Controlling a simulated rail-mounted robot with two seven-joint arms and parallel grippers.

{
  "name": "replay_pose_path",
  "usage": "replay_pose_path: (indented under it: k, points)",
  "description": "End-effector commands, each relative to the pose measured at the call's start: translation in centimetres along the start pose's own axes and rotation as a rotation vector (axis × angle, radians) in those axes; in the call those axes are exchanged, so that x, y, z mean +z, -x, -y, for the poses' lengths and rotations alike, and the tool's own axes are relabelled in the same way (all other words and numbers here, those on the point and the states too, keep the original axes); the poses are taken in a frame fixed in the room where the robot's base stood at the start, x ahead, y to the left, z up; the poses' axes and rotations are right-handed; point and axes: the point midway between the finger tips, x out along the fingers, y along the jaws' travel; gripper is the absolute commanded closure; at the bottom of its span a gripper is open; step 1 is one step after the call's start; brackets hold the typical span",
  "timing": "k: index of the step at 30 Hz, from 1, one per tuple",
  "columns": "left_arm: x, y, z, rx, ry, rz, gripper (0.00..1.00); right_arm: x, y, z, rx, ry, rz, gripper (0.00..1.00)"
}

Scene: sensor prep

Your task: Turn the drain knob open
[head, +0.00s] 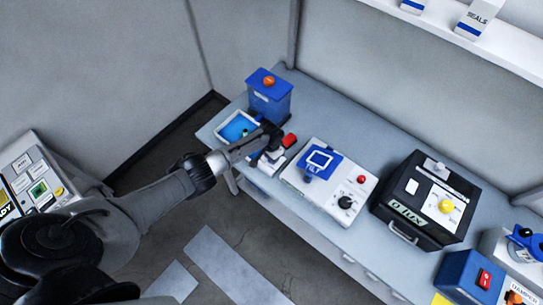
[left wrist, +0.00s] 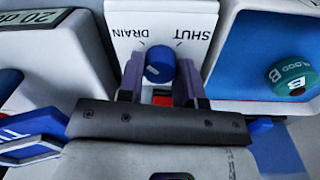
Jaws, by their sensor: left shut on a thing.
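The drain knob (left wrist: 160,64) is a small blue cylinder with a pale mark on its lower left. It sits on a white panel (left wrist: 160,20) lettered DRAIN on the left and SHUT on the right, both upside down in the left wrist view. My left gripper (left wrist: 159,78) has one finger on each side of the knob and is shut on it. In the head view my left gripper (head: 272,143) is at the far left part of the bench and hides the knob. Which label the knob points to is not clear. My right gripper is not in view.
A blue tray (left wrist: 235,55) with a green-capped bottle (left wrist: 290,75) adjoins the panel. A blue box (head: 270,103) with an orange top stands behind. A white device (head: 328,178) and a black case (head: 425,200) stand right along the bench (head: 335,118).

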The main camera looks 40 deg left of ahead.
Motion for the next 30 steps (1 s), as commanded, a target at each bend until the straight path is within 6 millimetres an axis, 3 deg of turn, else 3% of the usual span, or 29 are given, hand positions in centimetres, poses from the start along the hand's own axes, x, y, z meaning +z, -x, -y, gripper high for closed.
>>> replay_pose_path:
  k: [8,17,23,30]
  points:
    - [-0.1,0.1,-0.1,0.001,0.0,0.0,0.42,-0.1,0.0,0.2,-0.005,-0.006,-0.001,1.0]
    - [0.0,0.3,0.0,0.001,-0.001,0.0,0.42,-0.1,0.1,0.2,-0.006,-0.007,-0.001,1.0]
    - [0.0,2.5,0.0,0.001,-0.001,-0.001,0.42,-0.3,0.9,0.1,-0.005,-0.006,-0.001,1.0]
    - [-0.1,7.1,0.1,0.0,-0.001,-0.003,0.42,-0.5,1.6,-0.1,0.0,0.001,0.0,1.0]
